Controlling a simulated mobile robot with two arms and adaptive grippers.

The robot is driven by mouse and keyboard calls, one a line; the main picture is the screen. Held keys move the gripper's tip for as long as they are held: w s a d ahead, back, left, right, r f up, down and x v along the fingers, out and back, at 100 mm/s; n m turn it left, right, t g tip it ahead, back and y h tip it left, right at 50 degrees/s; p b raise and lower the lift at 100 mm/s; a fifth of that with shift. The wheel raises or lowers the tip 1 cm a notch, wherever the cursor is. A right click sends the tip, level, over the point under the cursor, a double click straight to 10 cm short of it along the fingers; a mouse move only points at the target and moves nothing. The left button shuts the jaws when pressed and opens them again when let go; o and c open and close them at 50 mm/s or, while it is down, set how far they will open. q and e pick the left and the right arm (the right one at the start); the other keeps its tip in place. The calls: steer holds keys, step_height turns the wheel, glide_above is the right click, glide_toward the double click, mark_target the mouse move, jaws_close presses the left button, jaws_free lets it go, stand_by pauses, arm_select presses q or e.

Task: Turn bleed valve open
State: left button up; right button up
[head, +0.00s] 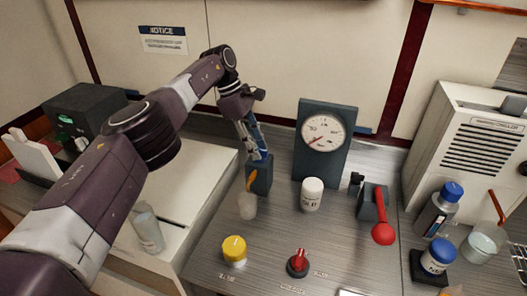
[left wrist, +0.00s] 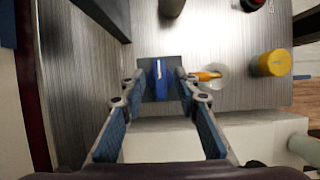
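A dark valve block (head: 259,180) with a blue handle on top stands left of the gauge. An orange spout (head: 251,182) sticks out of its side above a small clear cup (head: 247,205). No label naming the bleed valve is readable. My left gripper (head: 259,152) is at the top of this block and partly hides the handle. In the left wrist view the blue handle (left wrist: 159,79) lies between the two spread fingertips, with a gap on each side. The orange spout (left wrist: 207,76) and cup show to the right there. My right gripper is not in view.
A pressure gauge (head: 323,132) stands behind. A white jar (head: 312,194), a red-handled lever (head: 382,222), a yellow knob (head: 234,250) and a red knob (head: 298,262) are on the grey bench. Blue-capped containers (head: 438,256) stand at right.

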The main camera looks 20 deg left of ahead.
arm_select(q)
steer(key=shift+n, duration=0.4)
